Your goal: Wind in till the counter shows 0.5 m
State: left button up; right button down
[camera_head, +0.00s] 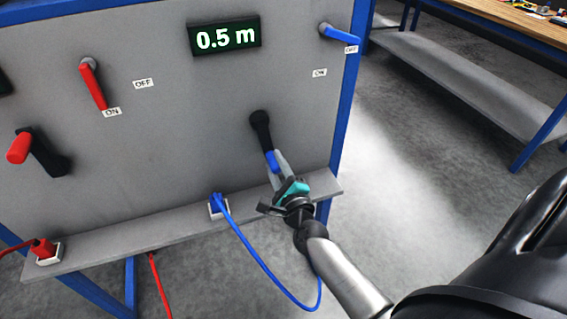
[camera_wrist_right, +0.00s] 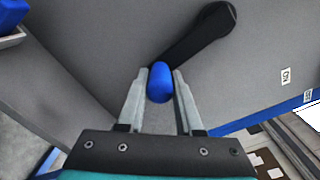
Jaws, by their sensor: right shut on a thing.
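The counter (camera_head: 225,37) is a dark display on the grey panel and reads 0.5 m in the head view. Below it to the right is a black crank (camera_head: 261,131) with a blue handle (camera_head: 271,160), its arm pointing down and slightly right. My right gripper (camera_head: 274,162) is shut on the blue handle. In the right wrist view the blue handle (camera_wrist_right: 160,82) sits between the two fingers, with the black crank arm (camera_wrist_right: 200,45) running to the upper right. My left gripper is not in view.
A red-handled crank (camera_head: 19,148) and a red lever (camera_head: 93,86) are on the panel's left. A blue lever (camera_head: 339,34) is at upper right. A blue plug (camera_head: 217,203) and red plug (camera_head: 43,248) stand on the ledge (camera_head: 130,235). A workbench (camera_head: 510,18) stands beyond.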

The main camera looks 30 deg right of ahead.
jog(key=shift+w+a+f+m, duration=0.1)
jog(key=shift+w+a+m, duration=0.05)
jog(key=shift+a+m, duration=0.7)
jog(key=c, duration=0.6)
grip_release()
jog(key=shift+o, duration=0.2)
jog(key=v, duration=1.5)
jog(key=shift+b, duration=0.4)
